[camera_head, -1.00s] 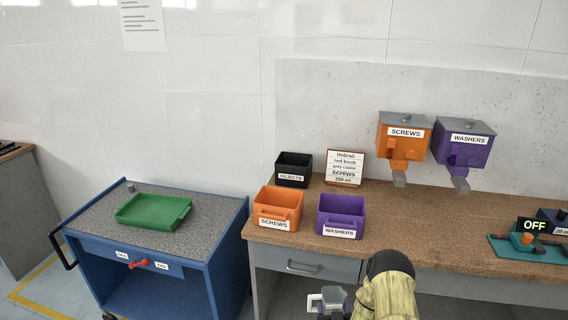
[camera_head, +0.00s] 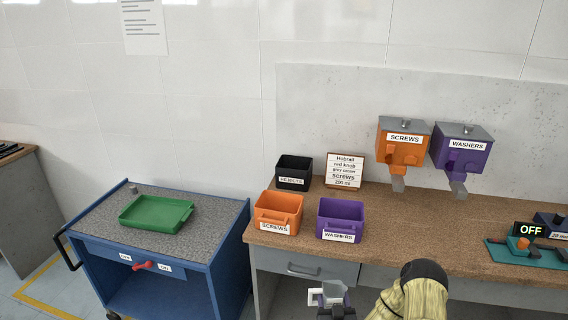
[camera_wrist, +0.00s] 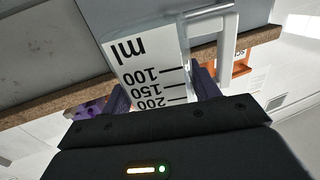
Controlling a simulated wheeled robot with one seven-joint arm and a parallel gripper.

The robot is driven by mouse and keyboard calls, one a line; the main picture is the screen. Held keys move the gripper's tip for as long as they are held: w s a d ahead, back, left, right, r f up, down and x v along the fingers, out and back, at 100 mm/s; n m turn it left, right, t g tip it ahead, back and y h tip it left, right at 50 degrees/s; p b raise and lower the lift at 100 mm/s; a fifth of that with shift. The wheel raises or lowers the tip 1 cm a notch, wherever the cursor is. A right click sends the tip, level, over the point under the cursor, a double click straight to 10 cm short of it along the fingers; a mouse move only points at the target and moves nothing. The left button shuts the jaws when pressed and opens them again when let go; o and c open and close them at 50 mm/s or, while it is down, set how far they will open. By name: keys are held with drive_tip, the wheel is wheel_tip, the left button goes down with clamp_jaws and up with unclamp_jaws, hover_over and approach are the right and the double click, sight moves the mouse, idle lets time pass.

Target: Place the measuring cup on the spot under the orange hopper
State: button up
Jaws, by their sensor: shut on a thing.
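The measuring cup (camera_wrist: 150,70) fills the middle of the wrist view, clear-white with black "ml" marks and a handle at its right. My gripper (camera_wrist: 163,90) is shut on it, with a purple finger on each side. In the head view the cup (camera_head: 329,292) shows small at the bottom, in front of the workbench edge. The orange hopper (camera_head: 402,145), labelled SCREWS, hangs on the back wall.
A purple WASHERS hopper (camera_head: 462,148) hangs right beside the orange one. Orange (camera_head: 278,213), purple (camera_head: 341,218) and black (camera_head: 293,172) bins and a sign card (camera_head: 344,171) stand left. A teal device (camera_head: 522,252) stands right. The bench between is clear.

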sight(336, 299)
drive_tip(key=shift+s+d+r, duration=0.1)
drive_tip(key=shift+d+r, duration=0.05)
drive_tip(key=shift+d, duration=0.15)
drive_tip(key=shift+s+a, duration=0.1)
drive_tip(key=shift+a, duration=0.15)
drive_tip(key=shift+s+d, duration=0.15)
drive_tip(key=shift+s, duration=0.75)
drive_tip(key=shift+s+d+r, duration=0.1)
drive_tip(key=shift+s+r, duration=0.7)
drive_tip(key=shift+s, duration=0.3)
drive_tip(key=shift+s+r, duration=0.15)
drive_tip(key=shift+r, duration=0.15)
drive_tip(key=s+f, duration=0.4)
drive_tip(key=f, duration=0.1)
drive_tip(key=shift+s+f, duration=0.2)
drive_tip(key=shift+f, duration=0.05)
